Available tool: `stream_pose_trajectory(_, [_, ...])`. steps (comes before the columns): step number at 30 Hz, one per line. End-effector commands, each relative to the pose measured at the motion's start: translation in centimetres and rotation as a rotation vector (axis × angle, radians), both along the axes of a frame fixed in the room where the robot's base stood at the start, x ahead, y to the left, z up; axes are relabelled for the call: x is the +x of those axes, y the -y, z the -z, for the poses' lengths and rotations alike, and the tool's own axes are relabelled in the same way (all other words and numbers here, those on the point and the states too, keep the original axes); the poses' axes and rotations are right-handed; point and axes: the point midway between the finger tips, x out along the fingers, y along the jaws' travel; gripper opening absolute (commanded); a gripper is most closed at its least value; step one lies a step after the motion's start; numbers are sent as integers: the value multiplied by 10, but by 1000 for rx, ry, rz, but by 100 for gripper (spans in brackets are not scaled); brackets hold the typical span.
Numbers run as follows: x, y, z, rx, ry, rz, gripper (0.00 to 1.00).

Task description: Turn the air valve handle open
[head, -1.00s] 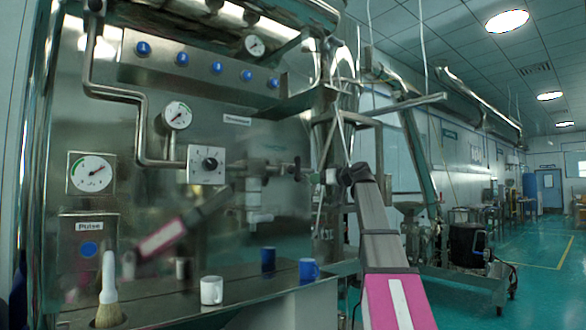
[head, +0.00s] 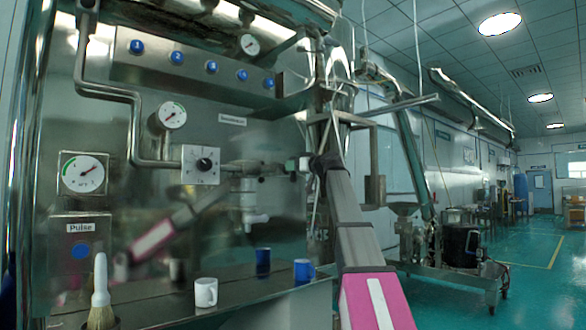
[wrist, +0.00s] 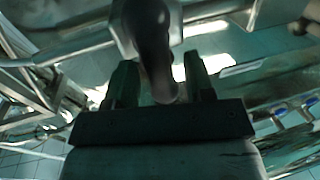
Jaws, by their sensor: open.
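The dark, rounded valve handle (wrist: 152,32) hangs down from a pale metal fitting at the top of the wrist view. My gripper (wrist: 159,62) is open, with one finger on each side of the handle's lower part. The handle's end reaches down between the fingers toward the palm; I cannot tell whether it touches them.
A control box with a black knob (head: 206,165) and a round gauge (head: 173,115) are left of the pipe. Open floor (head: 540,290) is at right.

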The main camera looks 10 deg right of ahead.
Motion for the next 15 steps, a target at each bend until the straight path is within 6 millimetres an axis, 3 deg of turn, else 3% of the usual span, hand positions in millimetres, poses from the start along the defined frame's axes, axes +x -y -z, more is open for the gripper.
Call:
stream_pose_trajectory(12, [7, -6, 0, 0, 0, 0, 49])
stream_pose_trajectory(13, [7, -6, 0, 0, 0, 0, 46])
stream_pose_trajectory(15, [7, -6, 0, 0, 0, 0, 23])
